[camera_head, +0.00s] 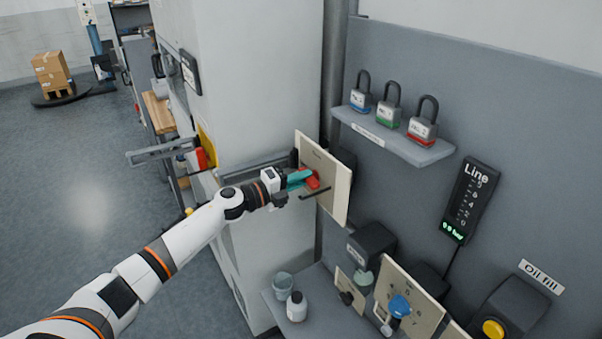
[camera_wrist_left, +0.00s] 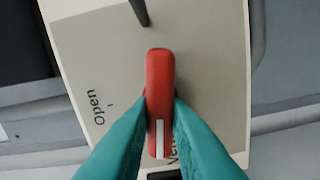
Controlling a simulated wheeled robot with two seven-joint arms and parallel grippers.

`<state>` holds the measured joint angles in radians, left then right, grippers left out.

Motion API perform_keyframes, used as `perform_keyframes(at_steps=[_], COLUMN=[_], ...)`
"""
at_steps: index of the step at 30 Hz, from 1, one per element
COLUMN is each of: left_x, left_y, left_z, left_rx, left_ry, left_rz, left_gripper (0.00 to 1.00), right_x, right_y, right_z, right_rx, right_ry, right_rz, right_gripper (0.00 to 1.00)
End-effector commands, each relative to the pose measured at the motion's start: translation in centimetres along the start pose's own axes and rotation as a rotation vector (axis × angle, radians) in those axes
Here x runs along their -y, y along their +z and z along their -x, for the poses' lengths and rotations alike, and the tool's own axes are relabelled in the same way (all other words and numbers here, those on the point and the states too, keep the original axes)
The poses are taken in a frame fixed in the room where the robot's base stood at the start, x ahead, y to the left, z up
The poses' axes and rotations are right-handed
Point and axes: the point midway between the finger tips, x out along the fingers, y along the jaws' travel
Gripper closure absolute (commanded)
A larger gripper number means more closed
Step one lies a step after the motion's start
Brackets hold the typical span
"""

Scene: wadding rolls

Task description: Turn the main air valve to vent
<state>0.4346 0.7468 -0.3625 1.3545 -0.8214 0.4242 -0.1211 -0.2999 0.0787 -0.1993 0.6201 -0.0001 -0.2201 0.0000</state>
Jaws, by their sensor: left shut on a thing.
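The main air valve shows as a red handle (camera_head: 311,180) on a beige plate (camera_head: 337,185) beside the grey cabinet. My left gripper (camera_head: 300,179), with teal fingers, is shut on the red handle. In the left wrist view, the red handle (camera_wrist_left: 159,85) with a white stripe stands between the fingertips of my left gripper (camera_wrist_left: 160,108). The plate (camera_wrist_left: 210,75) reads "Open" at the left; a second label near the handle's striped end is partly hidden by the handle and fingers. My right gripper is not in view.
A shelf (camera_head: 400,142) with three padlocks is on the grey panel at the right. A Line display (camera_head: 469,200) reads 0.0 bar.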

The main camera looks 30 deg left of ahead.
Motion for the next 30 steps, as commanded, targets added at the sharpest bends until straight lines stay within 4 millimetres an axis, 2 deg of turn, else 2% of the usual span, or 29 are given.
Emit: perform_keyframes(at_steps=[3,12,28,29,30], left_x=[-0.13,0.08,0.18,0.19,0.19], left_y=[-0.09,-0.06,-0.03,-0.03,-0.02], left_z=[0.01,0.02,0.02,0.02,0.02], left_rx=[-0.002,-0.002,-0.002,-0.001,-0.001], left_ry=[-0.001,-0.001,-0.001,-0.001,-0.001], left_rz=[0.073,0.183,0.209,0.209,0.209], left_gripper=[1.0,1.0,1.0,0.82,0.76], right_x=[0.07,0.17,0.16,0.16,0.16], right_y=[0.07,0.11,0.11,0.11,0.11], right_z=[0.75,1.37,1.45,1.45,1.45], right_rx=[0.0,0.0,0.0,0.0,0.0], right_ry=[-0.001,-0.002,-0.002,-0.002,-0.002], right_rz=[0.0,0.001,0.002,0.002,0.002], right_gripper=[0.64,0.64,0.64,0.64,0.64])
